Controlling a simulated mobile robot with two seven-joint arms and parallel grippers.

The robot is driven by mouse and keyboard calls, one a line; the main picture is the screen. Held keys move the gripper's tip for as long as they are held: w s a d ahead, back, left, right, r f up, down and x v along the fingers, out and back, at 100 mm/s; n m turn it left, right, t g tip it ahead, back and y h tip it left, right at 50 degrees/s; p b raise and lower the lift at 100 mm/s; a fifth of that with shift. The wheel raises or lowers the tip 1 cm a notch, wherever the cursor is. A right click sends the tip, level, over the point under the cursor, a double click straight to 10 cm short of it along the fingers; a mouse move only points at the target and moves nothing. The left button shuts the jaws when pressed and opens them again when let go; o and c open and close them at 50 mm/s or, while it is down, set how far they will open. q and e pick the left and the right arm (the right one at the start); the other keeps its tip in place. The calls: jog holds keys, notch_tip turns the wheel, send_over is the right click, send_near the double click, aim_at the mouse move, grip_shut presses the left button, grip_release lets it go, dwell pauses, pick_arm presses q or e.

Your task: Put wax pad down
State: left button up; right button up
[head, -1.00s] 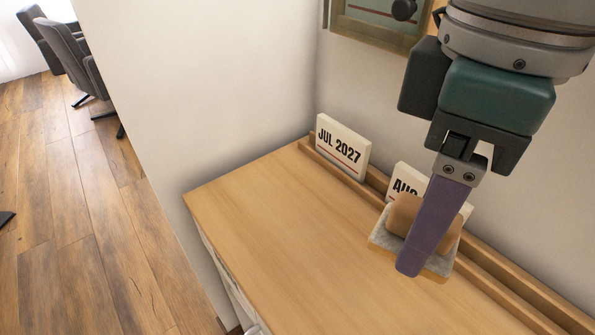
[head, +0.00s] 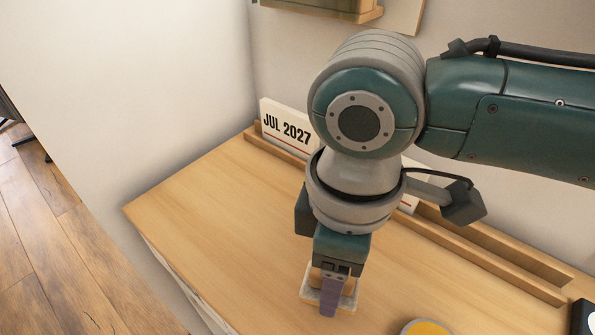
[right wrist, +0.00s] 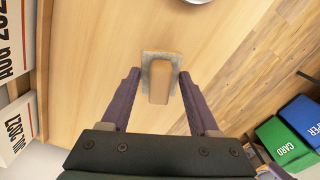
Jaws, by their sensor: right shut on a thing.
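The wax pad (right wrist: 147,62) is a grey slab with a rounded tan wooden handle (right wrist: 160,84). My right gripper (head: 328,311) is shut on it, with one purple finger on each side in the right wrist view. In the head view the wax pad (head: 348,301) is low over the wooden desk (head: 215,215), partly hidden behind the finger. I cannot tell whether it touches the desk top. My left gripper is not in view.
A rail with calendar cards, one reading JUL 2027 (head: 286,127), runs along the desk's back. A round yellow-topped thing (head: 425,328) stands right of the pad. The desk's left part is clear. Green (right wrist: 283,141) and blue (right wrist: 304,117) boxes are beyond the desk.

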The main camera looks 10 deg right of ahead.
jog(key=shift+f+b, duration=0.35)
jog(key=shift+f, duration=1.3)
jog(key=shift+f, duration=0.15)
jog(key=o, duration=1.2)
